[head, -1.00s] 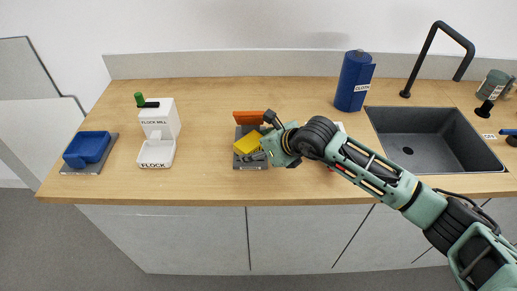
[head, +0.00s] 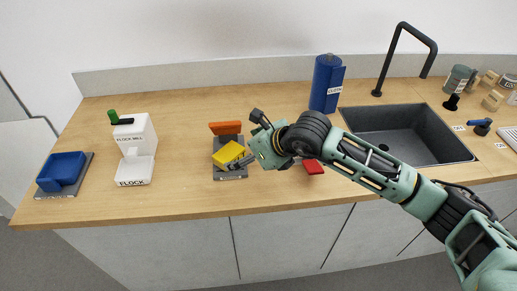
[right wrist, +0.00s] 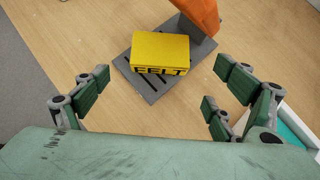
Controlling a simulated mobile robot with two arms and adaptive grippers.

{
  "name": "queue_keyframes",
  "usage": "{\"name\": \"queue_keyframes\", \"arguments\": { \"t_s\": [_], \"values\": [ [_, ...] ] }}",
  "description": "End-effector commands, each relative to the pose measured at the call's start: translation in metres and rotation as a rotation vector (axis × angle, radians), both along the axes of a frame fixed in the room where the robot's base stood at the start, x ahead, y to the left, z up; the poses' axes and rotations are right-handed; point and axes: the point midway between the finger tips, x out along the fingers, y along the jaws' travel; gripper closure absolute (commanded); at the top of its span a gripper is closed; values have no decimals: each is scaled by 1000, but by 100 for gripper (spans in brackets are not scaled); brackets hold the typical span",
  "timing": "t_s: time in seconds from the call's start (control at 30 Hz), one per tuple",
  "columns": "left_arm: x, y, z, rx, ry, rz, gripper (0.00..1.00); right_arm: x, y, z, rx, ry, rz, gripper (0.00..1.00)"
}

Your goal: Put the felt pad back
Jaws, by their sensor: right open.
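The felt pad (head: 228,155) is a yellow block marked FELT. It rests on a dark grey slotted base (head: 232,175) and looks turned askew to it. An orange part (head: 226,128) stands at the back of that base. In the right wrist view the pad (right wrist: 158,50) lies on the plate (right wrist: 150,92), beside the orange part (right wrist: 200,12). My right gripper (head: 246,161) is just right of the pad. Its fingers are spread and empty in the right wrist view (right wrist: 160,88), with the pad ahead of them. My left gripper is not in view.
A white flock mill (head: 134,150) and a blue tray (head: 63,172) stand to the left. A red item (head: 313,167) lies partly behind my right arm. A blue roll (head: 326,85) and a sink (head: 410,135) are to the right. The counter between mill and base is clear.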

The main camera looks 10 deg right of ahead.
Motion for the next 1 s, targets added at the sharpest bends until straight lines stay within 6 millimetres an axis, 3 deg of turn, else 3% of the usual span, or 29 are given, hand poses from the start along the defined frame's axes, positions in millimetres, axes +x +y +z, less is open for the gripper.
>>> {"name": "queue_keyframes", "arguments": {
  "t_s": [0.2,0.4,1.0],
  "values": [
    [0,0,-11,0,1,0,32,-24,-23,30,-2,-3,-1,12],
    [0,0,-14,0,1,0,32,-35,-33,46,-1,0,-1,12],
    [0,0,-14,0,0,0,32,-39,-30,49,15,4,9,12]
  ]
}}
